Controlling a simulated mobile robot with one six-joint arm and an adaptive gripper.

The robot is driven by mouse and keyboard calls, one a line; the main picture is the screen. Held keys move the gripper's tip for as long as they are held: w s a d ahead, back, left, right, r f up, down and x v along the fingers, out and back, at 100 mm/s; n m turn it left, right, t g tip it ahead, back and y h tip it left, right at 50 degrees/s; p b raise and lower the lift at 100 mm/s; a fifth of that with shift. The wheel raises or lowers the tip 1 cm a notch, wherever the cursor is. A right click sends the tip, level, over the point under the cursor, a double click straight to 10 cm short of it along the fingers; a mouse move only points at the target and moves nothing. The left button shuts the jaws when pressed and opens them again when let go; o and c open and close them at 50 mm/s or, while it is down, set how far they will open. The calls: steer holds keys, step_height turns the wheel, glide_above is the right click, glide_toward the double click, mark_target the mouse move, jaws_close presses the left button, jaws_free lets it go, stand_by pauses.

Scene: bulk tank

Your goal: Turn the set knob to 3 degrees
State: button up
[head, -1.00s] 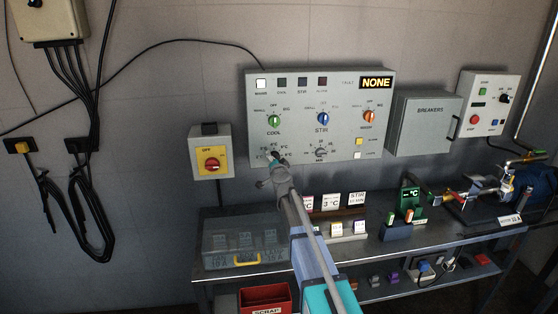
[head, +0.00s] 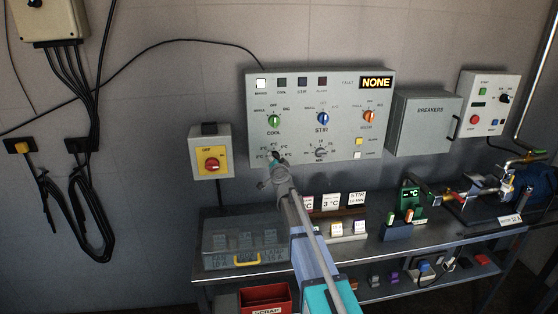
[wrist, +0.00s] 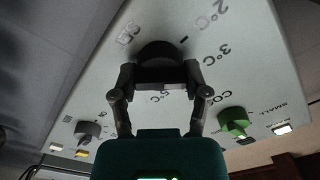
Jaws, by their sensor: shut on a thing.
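The dark round set knob (wrist: 160,55) is on the lower left of the grey control panel (head: 340,90). My gripper (wrist: 160,76) is shut on it, with one finger at each side. In the head view my gripper (head: 275,160) reaches up to the panel and covers most of the knob. Printed marks around the knob read 2°C and 3°C in the wrist view, with another partly hidden between the fingers. I cannot tell which mark the knob points to.
A green COOL knob (head: 274,120) sits just above the set knob. A blue STIR knob (head: 323,118), an orange-red knob (head: 369,116) and a grey lower knob (head: 320,153) share the panel. A bench (head: 215,272) with cards and small parts stands below.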

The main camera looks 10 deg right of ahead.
steer(key=o, duration=1.2)
steer(key=shift+c, duration=0.2)
steer(key=shift+s, duration=0.1)
steer(key=s, duration=1.1)
steer(key=shift+s, duration=0.4)
steer(key=shift+a, duration=0.1)
